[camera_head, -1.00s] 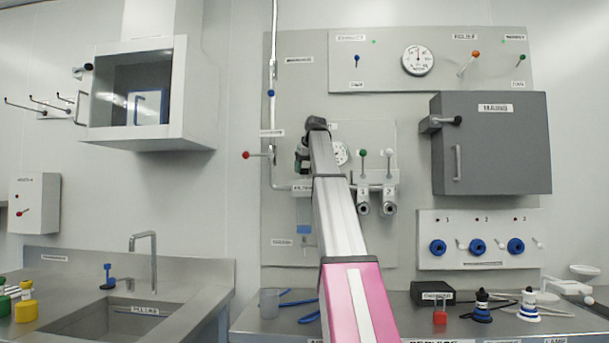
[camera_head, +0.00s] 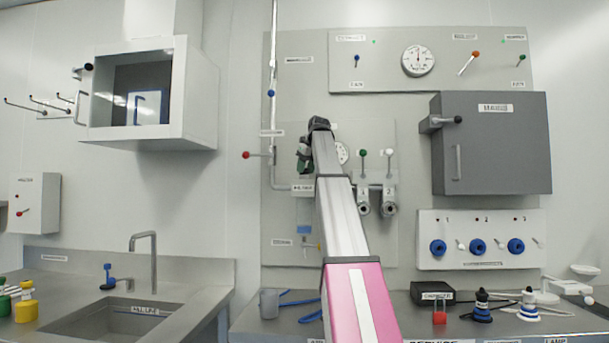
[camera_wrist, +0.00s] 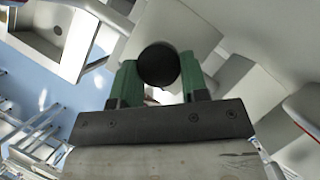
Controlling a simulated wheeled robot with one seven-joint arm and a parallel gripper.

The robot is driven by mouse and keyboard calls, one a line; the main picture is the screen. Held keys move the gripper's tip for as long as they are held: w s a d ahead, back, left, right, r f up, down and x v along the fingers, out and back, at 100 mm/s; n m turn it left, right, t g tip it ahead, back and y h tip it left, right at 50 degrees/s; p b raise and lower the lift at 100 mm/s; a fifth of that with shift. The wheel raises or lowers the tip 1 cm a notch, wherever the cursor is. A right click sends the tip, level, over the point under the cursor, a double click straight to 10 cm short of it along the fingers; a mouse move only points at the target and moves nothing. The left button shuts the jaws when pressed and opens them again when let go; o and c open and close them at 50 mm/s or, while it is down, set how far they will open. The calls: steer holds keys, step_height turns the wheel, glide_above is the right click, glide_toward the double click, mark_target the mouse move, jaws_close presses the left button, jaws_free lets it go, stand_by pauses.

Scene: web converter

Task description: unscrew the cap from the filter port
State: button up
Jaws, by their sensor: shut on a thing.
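My gripper (camera_head: 304,164) is in front of the back panel, just above a small white label (camera_head: 303,188). In the wrist view its two green fingers (camera_wrist: 158,80) are shut on a round black cap (camera_wrist: 158,64), one finger on each side. The filter port itself is not clearly visible; my gripper and arm cover that part of the panel. I cannot tell whether the cap is still touching the port. A blue-and-clear part (camera_head: 304,213) hangs on the panel below the label.
Two capped metal ports (camera_head: 376,202) with green and white levers are right of my arm. A red-knobbed lever (camera_head: 247,155) and vertical pipe (camera_head: 272,110) are on the left. A dark grey cabinet (camera_head: 490,150) projects at right. A clear beaker (camera_head: 269,304) stands on the bench below.

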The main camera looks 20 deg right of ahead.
steer(key=shift+n, duration=0.4)
steer(key=n+g+y, duration=0.1)
steer(key=n+y, duration=0.1)
steer(key=n, duration=0.1)
steer(key=shift+w+d+n, duration=0.1)
steer(key=shift+d+n, duration=0.05)
steer(key=shift+n, duration=0.25)
steer(key=o, duration=1)
steer(key=shift+m+t+h, duration=0.3)
steer(key=shift+m+h, duration=0.2)
steer(key=shift+m, duration=0.6)
steer(key=shift+a+m+h, duration=0.2)
steer(key=shift+m+h, duration=0.1)
steer(key=shift+m, duration=0.5)
